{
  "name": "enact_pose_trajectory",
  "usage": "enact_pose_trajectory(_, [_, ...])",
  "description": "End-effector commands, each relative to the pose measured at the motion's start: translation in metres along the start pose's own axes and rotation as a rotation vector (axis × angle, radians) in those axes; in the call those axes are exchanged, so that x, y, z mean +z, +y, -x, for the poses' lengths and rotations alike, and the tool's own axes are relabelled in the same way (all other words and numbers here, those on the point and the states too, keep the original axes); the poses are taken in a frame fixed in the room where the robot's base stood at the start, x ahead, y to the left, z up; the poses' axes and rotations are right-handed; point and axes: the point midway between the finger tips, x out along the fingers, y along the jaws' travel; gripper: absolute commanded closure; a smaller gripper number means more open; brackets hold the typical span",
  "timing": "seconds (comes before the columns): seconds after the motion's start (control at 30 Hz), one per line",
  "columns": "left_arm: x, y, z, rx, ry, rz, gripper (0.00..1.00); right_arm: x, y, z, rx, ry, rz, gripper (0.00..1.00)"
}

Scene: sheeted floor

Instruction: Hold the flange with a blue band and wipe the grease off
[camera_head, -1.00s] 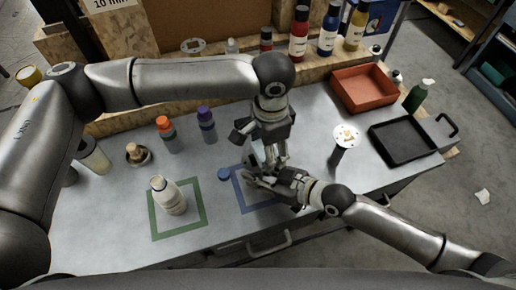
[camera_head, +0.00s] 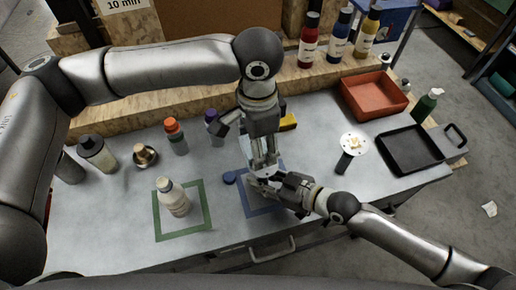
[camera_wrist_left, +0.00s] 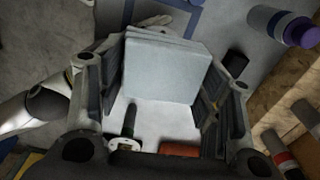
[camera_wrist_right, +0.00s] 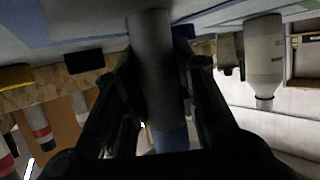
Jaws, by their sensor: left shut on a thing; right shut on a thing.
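My left gripper (camera_head: 264,166) points down above the blue square outline. It is shut on a pale grey folded pad, likely a cloth (camera_wrist_left: 162,70). My right gripper (camera_head: 262,186) comes in low from the right, just below it. It is shut on a grey cylinder with a blue section (camera_wrist_right: 155,65), which fits the banded flange's stem. Its disc end and any grease are hidden, and I cannot tell whether the pad touches it. Another flange (camera_head: 354,142) with a pale disc and yellowish spots stands at the right; it also shows in the left wrist view (camera_wrist_left: 124,145).
A white bottle (camera_head: 174,198) stands in the green square (camera_head: 183,235). A small blue round piece (camera_head: 229,178) lies beside the blue square (camera_head: 252,211). Orange-capped (camera_head: 175,136) and purple-capped (camera_head: 213,127) bottles stand behind. A red bin (camera_head: 374,96) and black tray (camera_head: 410,150) are at right.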

Motion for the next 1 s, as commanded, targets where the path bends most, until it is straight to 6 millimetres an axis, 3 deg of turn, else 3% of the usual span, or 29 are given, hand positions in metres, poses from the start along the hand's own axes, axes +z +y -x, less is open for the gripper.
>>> enact_pose_trajectory(0.3, [0.0,0.0,0.024,-0.002,0.0,-0.001,0.66,-0.001,0.0,0.0,0.0,0.001,0.0,1.0])
enact_pose_trajectory(0.77, [0.0,0.0,0.025,-0.001,0.0,-0.001,0.66,-0.001,0.0,0.0,0.0,0.001,0.0,1.0])
enact_pose_trajectory(0.8, [0.0,0.0,0.025,-0.001,0.0,-0.001,0.66,-0.002,0.0,0.0,0.0,0.003,0.001,0.72])
enact_pose_trajectory(1.0, [0.0,0.0,0.025,-0.001,0.0,-0.001,0.66,-0.001,0.0,0.0,0.0,0.002,0.0,0.48])
